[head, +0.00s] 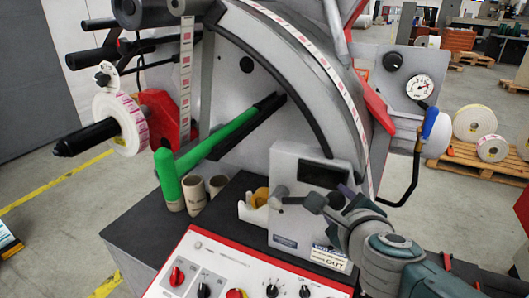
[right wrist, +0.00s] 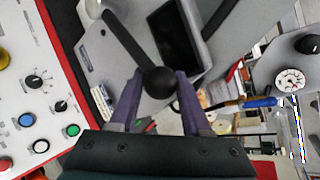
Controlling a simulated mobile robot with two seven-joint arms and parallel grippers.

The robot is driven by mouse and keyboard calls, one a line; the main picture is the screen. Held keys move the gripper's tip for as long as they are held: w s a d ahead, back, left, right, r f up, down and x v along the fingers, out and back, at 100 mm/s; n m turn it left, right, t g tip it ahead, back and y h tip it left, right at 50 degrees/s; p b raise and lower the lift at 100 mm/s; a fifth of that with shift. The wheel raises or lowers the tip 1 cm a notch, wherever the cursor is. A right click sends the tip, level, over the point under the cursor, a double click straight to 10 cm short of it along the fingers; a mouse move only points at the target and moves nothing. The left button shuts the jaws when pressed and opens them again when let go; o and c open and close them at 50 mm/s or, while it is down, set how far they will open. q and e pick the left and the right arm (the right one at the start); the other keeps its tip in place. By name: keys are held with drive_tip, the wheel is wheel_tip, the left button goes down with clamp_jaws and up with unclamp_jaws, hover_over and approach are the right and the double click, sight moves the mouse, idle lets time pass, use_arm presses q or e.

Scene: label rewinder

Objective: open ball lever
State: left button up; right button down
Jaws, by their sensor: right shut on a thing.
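The ball lever has a dark ball (right wrist: 157,82) on a straight dark rod, mounted on the front of a grey box (right wrist: 140,55) beside a black display. In the head view the ball (head: 315,203) shows just left of my right gripper (head: 326,206), and its rod runs left to a small pivot block on the box. In the right wrist view the purple fingers of my right gripper (right wrist: 158,92) stand on either side of the ball and are shut on it. The fingers partly hide the sides of the ball. My left gripper is not in view.
A control panel (head: 220,270) with knobs and buttons lies below the box. A green bar (head: 230,135), cardboard cores (head: 194,193) and a tape dispenser (head: 253,210) are to its left. A bent lever with a blue handle (head: 430,122) stands to the right.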

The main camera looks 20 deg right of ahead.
drive_tip(key=p, duration=0.1)
drive_tip(key=r+p, duration=0.1)
drive_tip(key=w+r+n+g+p, duration=0.1)
drive_tip(key=shift+a+r+h, duration=0.2)
drive_tip(key=shift+a+h, duration=0.1)
drive_tip(key=shift+a, duration=0.1)
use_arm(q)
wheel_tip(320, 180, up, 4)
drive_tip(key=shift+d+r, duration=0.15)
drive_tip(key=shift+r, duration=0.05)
use_arm(e)
drive_tip(key=shift+w+a, duration=0.1)
drive_tip(key=shift+a, duration=0.05)
drive_tip(key=shift+c, duration=1.9)
unclamp_jaws()
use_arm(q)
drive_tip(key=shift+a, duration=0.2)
